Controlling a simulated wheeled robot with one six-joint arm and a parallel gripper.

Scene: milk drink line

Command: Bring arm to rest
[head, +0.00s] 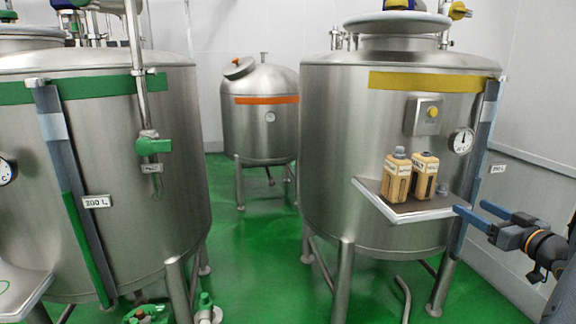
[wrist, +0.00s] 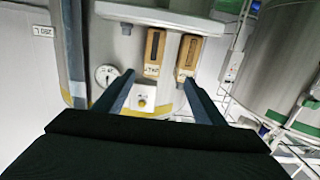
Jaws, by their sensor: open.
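My gripper (head: 476,212) is at the right in the head view, in front of the right tank and beside its small shelf (head: 405,213). Its two blue fingers are apart with nothing between them. In the wrist view my gripper (wrist: 157,84) also shows open and empty, with the fingers reaching up the picture. Two tan bottles stand side by side on the shelf: a left bottle (head: 396,178) with a grey cap and a right bottle (head: 424,177).
The right steel tank (head: 335,150) has a yellow band, a gauge (head: 462,141) and a button box (head: 423,115). A green-banded tank (head: 120,220) stands left, an orange-banded tank (head: 260,135) behind. Green floor (head: 260,240) is open between them. A white wall is at right.

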